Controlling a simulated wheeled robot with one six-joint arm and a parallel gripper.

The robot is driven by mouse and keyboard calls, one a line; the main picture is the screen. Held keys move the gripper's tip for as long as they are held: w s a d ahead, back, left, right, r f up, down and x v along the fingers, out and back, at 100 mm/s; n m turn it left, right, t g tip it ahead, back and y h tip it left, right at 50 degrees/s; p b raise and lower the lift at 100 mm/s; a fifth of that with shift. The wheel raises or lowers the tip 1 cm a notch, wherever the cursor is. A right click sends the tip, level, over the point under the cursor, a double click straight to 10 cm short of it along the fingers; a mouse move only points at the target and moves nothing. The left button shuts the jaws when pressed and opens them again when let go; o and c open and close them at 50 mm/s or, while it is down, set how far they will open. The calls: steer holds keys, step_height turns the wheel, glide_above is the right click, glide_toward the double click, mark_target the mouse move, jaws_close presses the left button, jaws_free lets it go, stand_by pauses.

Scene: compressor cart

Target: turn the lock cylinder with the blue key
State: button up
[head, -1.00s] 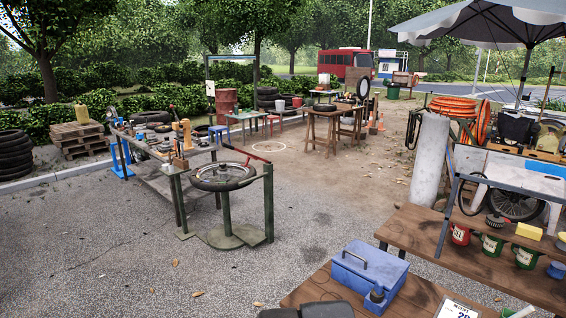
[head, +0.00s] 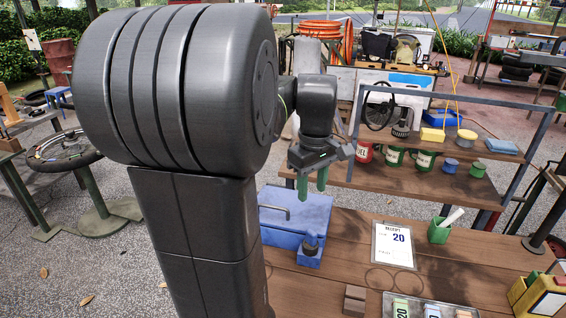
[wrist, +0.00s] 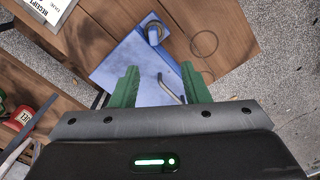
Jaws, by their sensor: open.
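A blue box (head: 285,212) with a grey bar handle stands on the wooden bench. A dark round part (head: 310,247), apparently the lock cylinder, sits on a blue block at its front corner; it also shows in the wrist view (wrist: 154,34). My gripper (head: 312,188) hangs above the box, green fingers apart and empty. In the wrist view, my gripper (wrist: 160,67) has the box (wrist: 122,62) and its handle between and beyond the fingers. I cannot make out a blue key.
A small wooden block (head: 355,300) and a yellow container (head: 540,298) are near the front. A shelf (head: 490,185) with mugs and tins runs behind.

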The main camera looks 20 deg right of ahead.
mark_target(312, 232)
steer(key=f, duration=0.9)
steer(key=d+f, duration=0.1)
steer(key=f, duration=0.3)
steer(key=shift+w+f, duration=0.25)
steer(key=shift+w, duration=0.1)
jaws_close()
